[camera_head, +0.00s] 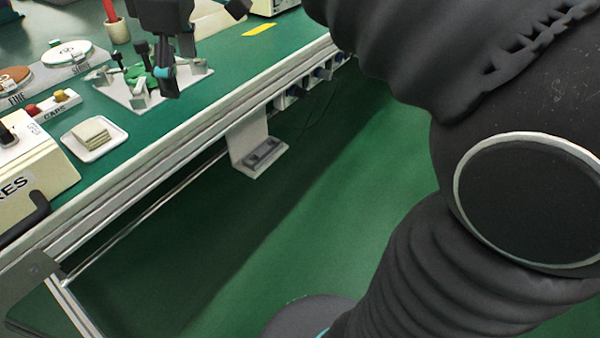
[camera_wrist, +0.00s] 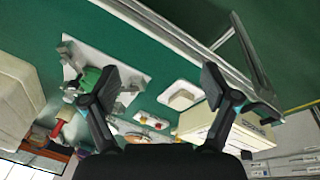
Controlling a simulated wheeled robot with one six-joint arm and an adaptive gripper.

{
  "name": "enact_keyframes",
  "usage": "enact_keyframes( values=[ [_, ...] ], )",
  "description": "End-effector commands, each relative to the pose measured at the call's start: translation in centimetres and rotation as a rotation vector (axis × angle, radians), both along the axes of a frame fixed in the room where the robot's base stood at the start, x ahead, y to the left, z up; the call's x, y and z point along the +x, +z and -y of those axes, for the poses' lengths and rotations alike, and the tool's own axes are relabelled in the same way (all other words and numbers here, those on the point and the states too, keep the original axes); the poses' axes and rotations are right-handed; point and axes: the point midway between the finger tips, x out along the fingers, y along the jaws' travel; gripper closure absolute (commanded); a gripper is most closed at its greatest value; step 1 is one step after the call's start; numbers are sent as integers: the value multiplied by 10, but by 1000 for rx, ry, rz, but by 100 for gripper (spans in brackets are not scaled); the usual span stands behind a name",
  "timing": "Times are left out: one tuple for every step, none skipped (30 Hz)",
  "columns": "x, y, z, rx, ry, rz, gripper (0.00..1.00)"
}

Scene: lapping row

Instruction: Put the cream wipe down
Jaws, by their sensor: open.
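A cream folded wipe (camera_head: 92,130) lies on a small white tray (camera_head: 101,150) on the green bench top, near its front edge. In the wrist view the tray (camera_wrist: 168,101) with the pale wipe (camera_wrist: 182,98) shows beyond and between my fingers. My gripper (camera_head: 166,82) is over the bench beside a white plate with a green fixture, to the right of the tray in the head view. In the wrist view my gripper (camera_wrist: 158,74) has its two fingers wide apart, with nothing held between them. The lower finger hides part of the fixture in the head view.
The white plate (camera_head: 147,96) carries a green fixture (camera_head: 138,76) and upright posts close to my gripper. A cream box (camera_head: 38,172), a caps tray (camera_head: 54,106) and round lapping plates (camera_head: 68,53) stand at left. A red-handled pot (camera_head: 118,32) is behind.

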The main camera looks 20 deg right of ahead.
Motion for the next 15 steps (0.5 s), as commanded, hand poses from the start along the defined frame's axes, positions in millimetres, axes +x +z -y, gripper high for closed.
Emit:
enact_keyframes(
  values=[
    [-14,-9,18,22,-94,15,14],
    [-21,-15,27,35,-148,25,14],
    [-31,-24,38,54,-223,39,14],
    [-39,-31,47,68,-278,48,14],
    [-46,-39,54,84,-334,59,14],
    [-57,-49,64,103,-407,72,14],
    [-65,-58,71,119,-462,82,14],
    [-73,-66,79,136,-517,92,14],
    [-83,-78,87,158,-589,106,14],
    [-92,-88,93,175,-643,115,14],
    [-99,-97,99,192,-694,126,14],
    [-110,-109,106,214,-760,138,14],
    [-116,-118,110,230,-806,149,14],
    [-123,-127,114,244,-849,156,14],
    [-131,-138,119,263,-901,167,14]
  ],
)
